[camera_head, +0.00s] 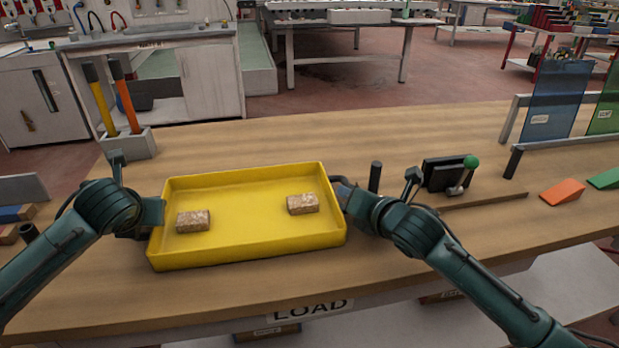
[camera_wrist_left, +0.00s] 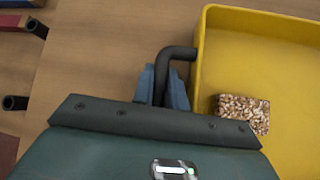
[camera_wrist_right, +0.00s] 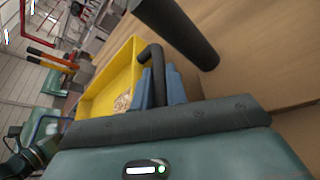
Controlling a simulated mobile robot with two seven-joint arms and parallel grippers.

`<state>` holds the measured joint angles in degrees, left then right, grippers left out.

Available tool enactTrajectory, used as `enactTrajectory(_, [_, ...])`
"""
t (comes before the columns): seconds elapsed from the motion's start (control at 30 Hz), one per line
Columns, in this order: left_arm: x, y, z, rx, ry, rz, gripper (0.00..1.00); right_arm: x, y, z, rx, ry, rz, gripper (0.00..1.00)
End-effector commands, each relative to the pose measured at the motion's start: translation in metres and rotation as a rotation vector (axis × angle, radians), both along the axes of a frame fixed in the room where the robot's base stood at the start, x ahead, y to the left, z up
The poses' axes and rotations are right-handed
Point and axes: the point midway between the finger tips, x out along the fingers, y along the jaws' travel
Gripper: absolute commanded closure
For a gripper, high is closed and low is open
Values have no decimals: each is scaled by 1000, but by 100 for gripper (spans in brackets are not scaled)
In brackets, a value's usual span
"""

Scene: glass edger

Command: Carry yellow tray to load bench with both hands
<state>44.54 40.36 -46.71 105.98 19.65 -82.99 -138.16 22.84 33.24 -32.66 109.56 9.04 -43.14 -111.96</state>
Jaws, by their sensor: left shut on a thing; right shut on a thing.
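The yellow tray (camera_head: 250,205) is at the middle of the wooden load bench (camera_head: 400,285), above the LOAD label on the bench front. I cannot tell whether it touches the top. Two speckled brown blocks lie in it, one at the left (camera_head: 193,221) and one at the right (camera_head: 303,204). My left gripper (camera_head: 140,218) is shut on the tray's dark left handle, which shows in the left wrist view (camera_wrist_left: 176,54). My right gripper (camera_head: 345,190) is shut on the right handle, which shows in the right wrist view (camera_wrist_right: 153,57).
A dark post (camera_head: 375,177) and a black box with a green-knobbed lever (camera_head: 470,162) stand right of the tray. A grey holder (camera_head: 130,143) with yellow and orange handled tools stands at the back left. Orange (camera_head: 562,192) and green wedges lie at right.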

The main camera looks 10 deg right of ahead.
Motion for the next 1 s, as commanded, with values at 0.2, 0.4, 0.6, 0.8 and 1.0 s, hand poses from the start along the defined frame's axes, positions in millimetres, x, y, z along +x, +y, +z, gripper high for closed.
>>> enactTrajectory(0.2, [0,0,-2,-1,0,-1,72,0,0,-2,0,0,0,72])
enactTrajectory(0.4, [0,-1,-2,-1,0,-1,64,0,0,-2,0,0,1,64])
enactTrajectory(0.6, [0,-1,0,-1,0,-2,64,0,1,0,1,-1,2,64])
enactTrajectory(0.8, [0,-1,14,-1,0,-3,64,0,1,15,3,-2,3,64])
enactTrajectory(1.0, [0,-1,43,-1,-1,-2,64,0,1,44,2,-3,3,64])
